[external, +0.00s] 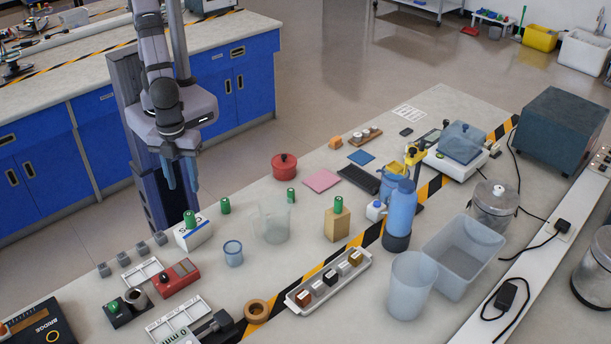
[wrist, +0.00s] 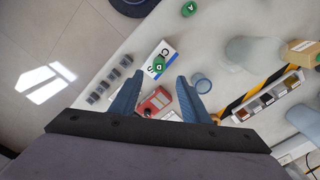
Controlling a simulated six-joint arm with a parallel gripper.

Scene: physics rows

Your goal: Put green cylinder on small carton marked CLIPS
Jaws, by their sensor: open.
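A small white carton (external: 195,238) with a blue side stands on the bench's left part; partly hidden lettering shows on it in the wrist view (wrist: 167,47). A green cylinder (external: 190,218) marked D (wrist: 158,65) appears to stand upright on its top. My gripper (external: 181,178) is open and empty, above and apart from the carton. In the wrist view the cylinder lies just beyond the gap between my fingertips (wrist: 160,80). Another green cylinder (external: 225,205), marked A (wrist: 190,5), stands on the bench behind the carton. More green cylinders stand by the red pot (external: 284,168) and on a tan block (external: 337,225).
A blue-tinted cup (external: 233,253) and a clear beaker (external: 272,220) stand right of the carton. A red meter (external: 176,277) and several grey cubes (external: 142,248) lie in front and left. A white tray (external: 328,283) holds small blocks. A green-topped piece (external: 114,306) sits at front left.

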